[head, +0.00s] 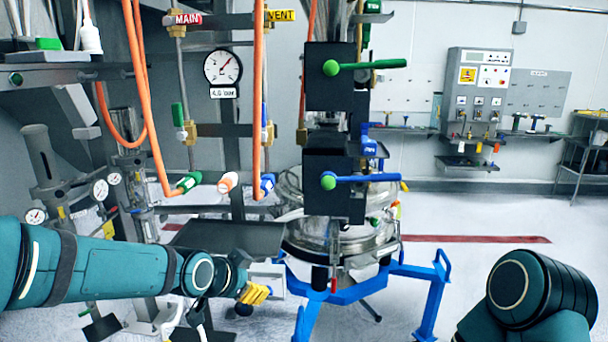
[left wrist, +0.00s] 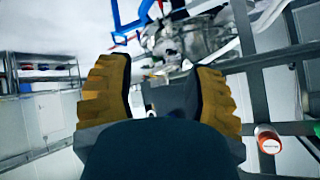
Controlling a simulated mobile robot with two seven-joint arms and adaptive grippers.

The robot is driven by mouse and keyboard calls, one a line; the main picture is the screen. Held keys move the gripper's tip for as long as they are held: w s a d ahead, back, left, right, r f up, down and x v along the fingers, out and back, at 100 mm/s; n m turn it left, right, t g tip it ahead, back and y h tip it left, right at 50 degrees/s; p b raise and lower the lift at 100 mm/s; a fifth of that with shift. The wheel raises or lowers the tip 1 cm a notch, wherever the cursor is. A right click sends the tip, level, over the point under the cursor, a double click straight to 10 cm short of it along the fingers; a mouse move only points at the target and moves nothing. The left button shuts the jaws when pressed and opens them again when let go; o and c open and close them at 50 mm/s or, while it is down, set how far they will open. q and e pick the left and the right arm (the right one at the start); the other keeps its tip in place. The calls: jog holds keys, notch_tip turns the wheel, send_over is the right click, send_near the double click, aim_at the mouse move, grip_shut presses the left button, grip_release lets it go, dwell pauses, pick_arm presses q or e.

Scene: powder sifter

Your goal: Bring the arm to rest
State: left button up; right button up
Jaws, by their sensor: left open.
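My left arm (head: 110,268) reaches in from the left in the head view. Its gripper (head: 256,292) has yellow-brown fingers and sits in front of the sifter stand, low and left of the steel vessel. In the left wrist view the gripper's two ribbed fingers (left wrist: 163,95) are spread apart, with nothing held between them. My right arm (head: 525,295) shows only as a teal and black link at the lower right; its gripper is out of frame.
The steel sifter vessel (head: 340,238) stands on a blue frame (head: 428,272). Orange hoses (head: 148,110) with coloured ends hang at the left, near a pressure gauge (head: 222,67). A control panel (head: 478,92) is on the back wall. Floor at right is open.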

pick_arm(q)
jog(key=s+d+f+n+g+b, duration=0.1)
jog(key=s+f+n+g, duration=0.2)
jog(key=f, duration=0.9)
jog(key=s+f+n+g, duration=0.1)
jog(key=s+f+n, duration=0.3)
jog(key=f, duration=0.7)
jog(key=s+f+n+g, duration=0.2)
jog(key=s+f+n, duration=0.3)
jog(key=s+f, duration=0.7)
jog(key=shift+s+d+f+g+b, duration=0.2)
jog(key=shift+s+f+g+b, duration=0.15)
jog(key=shift+s, duration=0.85)
jog(key=shift+w, duration=0.1)
